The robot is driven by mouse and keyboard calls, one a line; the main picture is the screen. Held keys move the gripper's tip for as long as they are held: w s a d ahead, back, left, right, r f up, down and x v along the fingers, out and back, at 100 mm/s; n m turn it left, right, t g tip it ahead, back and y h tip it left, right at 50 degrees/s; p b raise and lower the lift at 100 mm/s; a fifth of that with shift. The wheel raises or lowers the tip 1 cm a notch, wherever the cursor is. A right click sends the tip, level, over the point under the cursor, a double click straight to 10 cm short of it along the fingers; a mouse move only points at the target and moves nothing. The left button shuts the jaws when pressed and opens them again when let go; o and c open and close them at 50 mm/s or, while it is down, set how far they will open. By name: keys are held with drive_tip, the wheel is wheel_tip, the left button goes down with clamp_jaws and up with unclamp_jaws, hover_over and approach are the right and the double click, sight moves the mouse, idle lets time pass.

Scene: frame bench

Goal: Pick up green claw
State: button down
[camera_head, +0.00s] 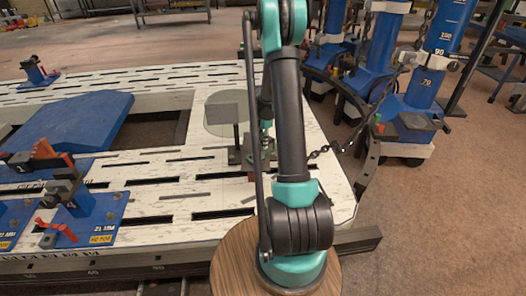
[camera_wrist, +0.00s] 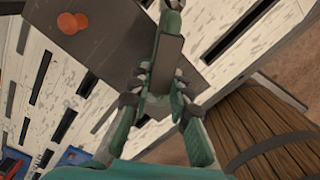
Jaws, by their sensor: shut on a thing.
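My gripper (camera_wrist: 160,95) points away from the wrist camera, with its teal fingers closed in on a dark grey and green piece (camera_wrist: 168,62). This piece looks like the green claw, and its upper end (camera_wrist: 170,22) is green. My fingers hide part of it, so its full shape does not show. In the head view, the gripper end is low over the white slotted frame bench, largely hidden behind my arm. A grey-green metal part (camera_head: 240,156) shows there. I cannot tell whether the claw touches the bench.
The white slotted bench (camera_head: 110,187) carries a blue slanted plate (camera_head: 75,128) and blue clamp stands (camera_head: 88,212) at left. Blue columns (camera_head: 345,45) with a chain (camera_head: 375,103) stand at right. A grey plate with an orange knob (camera_wrist: 70,22) is near the gripper. Open floor (camera_head: 455,215) lies right.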

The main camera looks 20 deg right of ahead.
drive_tip(key=shift+r, duration=0.1)
wheel_tip(320, 180, up, 20)
idle(0.6)
